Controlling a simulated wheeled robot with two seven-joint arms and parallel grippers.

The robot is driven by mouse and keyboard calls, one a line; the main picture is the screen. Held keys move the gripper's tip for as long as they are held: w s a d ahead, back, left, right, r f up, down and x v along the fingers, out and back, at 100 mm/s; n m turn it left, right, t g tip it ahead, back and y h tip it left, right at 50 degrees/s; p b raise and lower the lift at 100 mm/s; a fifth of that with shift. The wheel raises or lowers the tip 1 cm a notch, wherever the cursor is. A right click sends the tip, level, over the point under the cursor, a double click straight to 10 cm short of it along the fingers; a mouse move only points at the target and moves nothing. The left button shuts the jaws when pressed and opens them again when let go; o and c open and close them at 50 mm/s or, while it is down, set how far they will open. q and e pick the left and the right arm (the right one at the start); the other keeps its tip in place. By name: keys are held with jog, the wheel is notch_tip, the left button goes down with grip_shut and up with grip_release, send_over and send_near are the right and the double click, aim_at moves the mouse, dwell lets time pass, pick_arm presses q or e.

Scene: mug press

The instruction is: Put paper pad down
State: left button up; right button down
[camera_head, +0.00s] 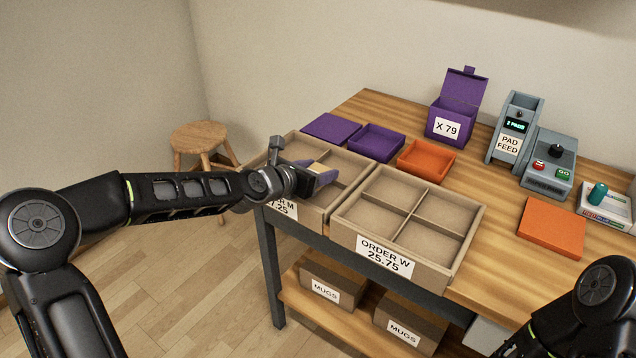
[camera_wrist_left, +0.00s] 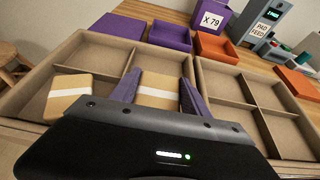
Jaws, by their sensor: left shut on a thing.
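My left gripper (camera_head: 322,180) has purple fingers and is shut on a tan paper pad with a white band (camera_wrist_left: 160,90). The pad sits between the fingers over the near right compartment of the left divided box (camera_wrist_left: 112,52), whose part-hidden label ends in "R M". I cannot tell whether the pad touches the box floor. A second banded pad (camera_wrist_left: 70,97) lies in the near left compartment of that box. In the head view the hand and arm hide part of the box (camera_head: 352,172). My right gripper is out of view; only part of its arm shows at the lower right.
An empty divided box labelled ORDER W (camera_head: 465,240) stands right beside it. Behind are a purple lid (camera_head: 332,127), purple tray (camera_head: 377,142), orange tray (camera_head: 427,160) and purple X 79 box (camera_head: 455,110). The pad feed (camera_head: 510,140) stands at the back right. A stool (camera_head: 203,137) is left.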

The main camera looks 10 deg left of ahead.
pick_arm(q)
jog(key=shift+f, duration=1.9)
jog(key=shift+f+b, duration=0.2)
jog(key=shift+b, duration=0.15)
jog(key=o, duration=1.3)
jog(key=shift+r, duration=0.1)
jog(key=shift+r+p, duration=0.25)
jog(key=shift+p, duration=0.05)
jog(key=shift+s+a, duration=0.2)
jog(key=shift+s, duration=0.05)
jog(key=p+v, duration=0.2)
jog(key=v, duration=0.9)
jog(key=shift+s, duration=0.2)
